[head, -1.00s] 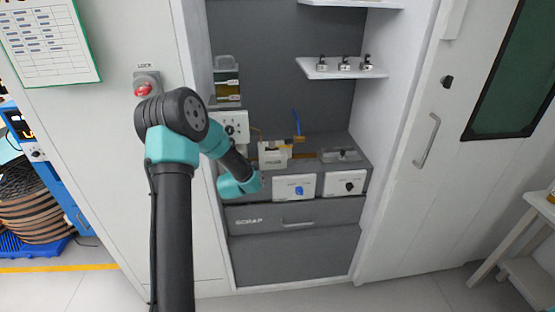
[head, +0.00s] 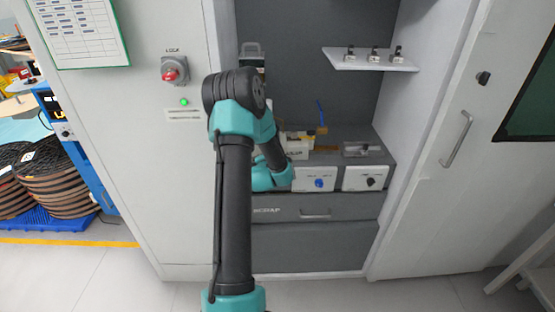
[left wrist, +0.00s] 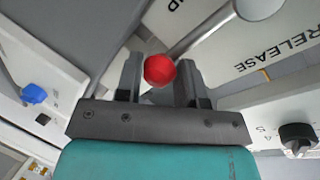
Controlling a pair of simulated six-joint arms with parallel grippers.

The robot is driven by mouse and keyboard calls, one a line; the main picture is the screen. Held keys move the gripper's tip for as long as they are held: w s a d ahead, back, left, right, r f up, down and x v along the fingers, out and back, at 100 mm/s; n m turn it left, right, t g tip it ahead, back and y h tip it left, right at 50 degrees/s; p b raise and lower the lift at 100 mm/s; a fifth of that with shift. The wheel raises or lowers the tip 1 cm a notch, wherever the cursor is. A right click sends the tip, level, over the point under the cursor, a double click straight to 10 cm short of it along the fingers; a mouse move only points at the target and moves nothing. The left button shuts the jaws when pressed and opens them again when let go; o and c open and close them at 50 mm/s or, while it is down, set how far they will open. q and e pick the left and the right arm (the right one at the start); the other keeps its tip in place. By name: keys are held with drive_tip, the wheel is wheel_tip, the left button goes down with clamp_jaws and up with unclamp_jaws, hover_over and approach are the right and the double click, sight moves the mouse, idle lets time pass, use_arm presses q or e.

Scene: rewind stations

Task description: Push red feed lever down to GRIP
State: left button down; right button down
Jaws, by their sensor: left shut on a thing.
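The red ball knob of the feed lever (left wrist: 160,70) sits between the two fingers of my left gripper (left wrist: 160,78) in the left wrist view. The fingers are shut on it from both sides. No GRIP marking is readable. In the head view my left arm reaches into the cabinet bay, and its teal wrist hides the gripper and the lever. My right gripper is not in view.
White boxes with a blue knob (head: 319,183) and a black knob (head: 371,182) stand right of my wrist, above the SCRAP drawer (head: 315,213). A shelf (head: 370,61) with small fittings juts out above. A red LOCK switch (head: 173,72) is on the left panel.

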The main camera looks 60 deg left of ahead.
use_arm(q)
drive_tip(key=shift+s+d+f, duration=0.1)
drive_tip(key=shift+s+f, duration=0.05)
drive_tip(key=shift+f, duration=0.3)
drive_tip(key=c, duration=1.1)
unclamp_jaws()
drive_tip(key=o, duration=0.3)
drive_tip(key=shift+r, duration=0.15)
drive_tip(key=shift+r, duration=0.1)
drive_tip(key=v, duration=1.7)
drive_tip(key=shift+s+r, duration=0.1)
drive_tip(key=shift+r, duration=0.1)
